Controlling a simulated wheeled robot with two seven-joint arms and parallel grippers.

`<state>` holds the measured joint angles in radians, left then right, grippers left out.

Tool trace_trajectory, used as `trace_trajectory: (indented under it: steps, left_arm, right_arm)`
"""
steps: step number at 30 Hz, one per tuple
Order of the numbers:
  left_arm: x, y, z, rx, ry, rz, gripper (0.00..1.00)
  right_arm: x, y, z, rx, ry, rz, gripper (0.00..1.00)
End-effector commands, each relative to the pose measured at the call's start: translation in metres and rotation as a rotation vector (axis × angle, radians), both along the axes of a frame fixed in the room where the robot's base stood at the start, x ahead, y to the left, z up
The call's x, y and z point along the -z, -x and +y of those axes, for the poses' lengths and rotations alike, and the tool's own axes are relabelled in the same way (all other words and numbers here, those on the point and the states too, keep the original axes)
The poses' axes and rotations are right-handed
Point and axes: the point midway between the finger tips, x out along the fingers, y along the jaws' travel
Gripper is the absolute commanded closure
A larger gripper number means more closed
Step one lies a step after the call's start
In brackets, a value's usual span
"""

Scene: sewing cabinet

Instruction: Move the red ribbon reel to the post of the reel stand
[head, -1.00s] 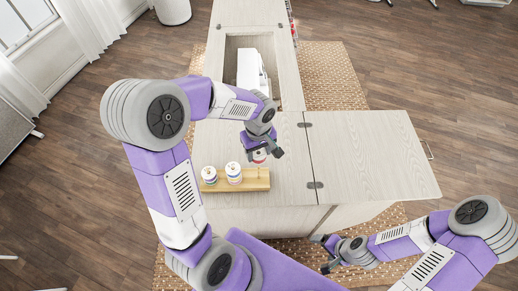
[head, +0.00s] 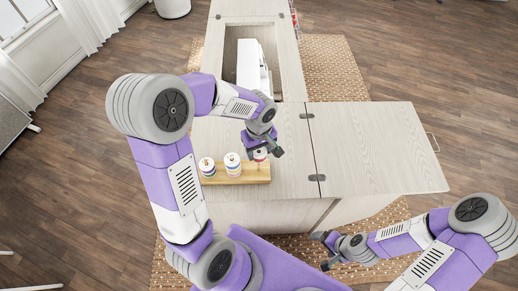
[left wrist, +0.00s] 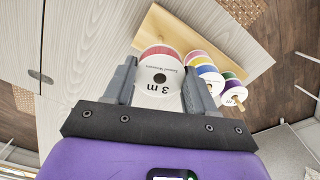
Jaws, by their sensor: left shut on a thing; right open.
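My left gripper (head: 263,147) is shut on the red ribbon reel (left wrist: 160,74), whose white end face reads "3 m" in the left wrist view. The reel also shows small under the gripper in the head view (head: 260,155). It is over the right end of the wooden reel stand (head: 238,180). The stand's base also shows in the left wrist view (left wrist: 180,36). My right gripper (head: 326,251) is open and empty, off the table's front right.
Two stacks of coloured reels, a left one (head: 207,166) and a middle one (head: 232,164), stand on the stand beside the held reel. A white sewing machine (head: 250,68) sits in the cabinet recess behind. The right table leaf (head: 375,150) is clear.

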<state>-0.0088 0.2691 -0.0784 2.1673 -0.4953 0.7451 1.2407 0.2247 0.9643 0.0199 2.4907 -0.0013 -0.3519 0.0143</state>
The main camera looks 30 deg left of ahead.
Motion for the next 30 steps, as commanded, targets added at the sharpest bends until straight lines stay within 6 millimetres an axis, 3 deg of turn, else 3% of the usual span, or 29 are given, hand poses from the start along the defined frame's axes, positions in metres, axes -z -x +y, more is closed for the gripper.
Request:
trace_trajectory:
  steps: [30]
  left_arm:
    - [0.017,0.0,0.0,0.001,0.0,0.0,0.74]
  right_arm:
    - [0.015,0.0,0.0,0.0,0.0,0.0,0.14]
